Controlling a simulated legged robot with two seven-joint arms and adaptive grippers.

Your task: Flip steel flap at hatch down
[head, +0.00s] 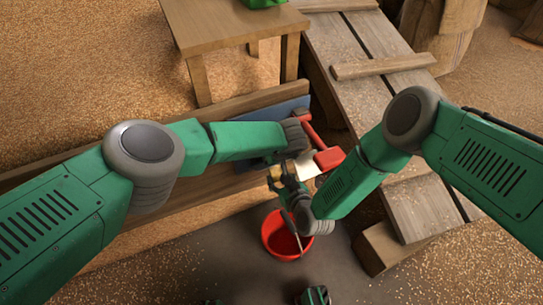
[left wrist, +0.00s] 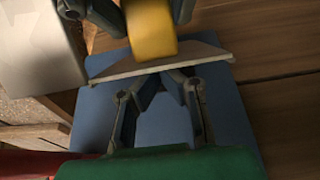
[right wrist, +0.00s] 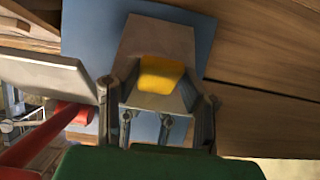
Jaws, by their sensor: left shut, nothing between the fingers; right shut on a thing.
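The steel flap is a pale plate with a yellow grip. In the head view the flap (head: 309,166) shows between my wrists, in front of the wooden wall. My right gripper (head: 288,178) is shut on the flap's yellow grip (right wrist: 162,74); its fingers stand at both sides of it in the right wrist view. In the left wrist view the flap (left wrist: 155,63) is seen nearly edge-on, with the yellow grip (left wrist: 150,30) above it. My left gripper (left wrist: 160,85) is shut and empty, close to the flap's edge. The wrists partly hide the hatch in the head view.
A blue plate (head: 288,106) is on the wooden wall behind the flap. A red bar (head: 305,128) runs beside it. A red bucket (head: 283,240) stands below. A wooden table (head: 225,28) and a plank ramp (head: 345,75) lie behind. Grain covers the floor.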

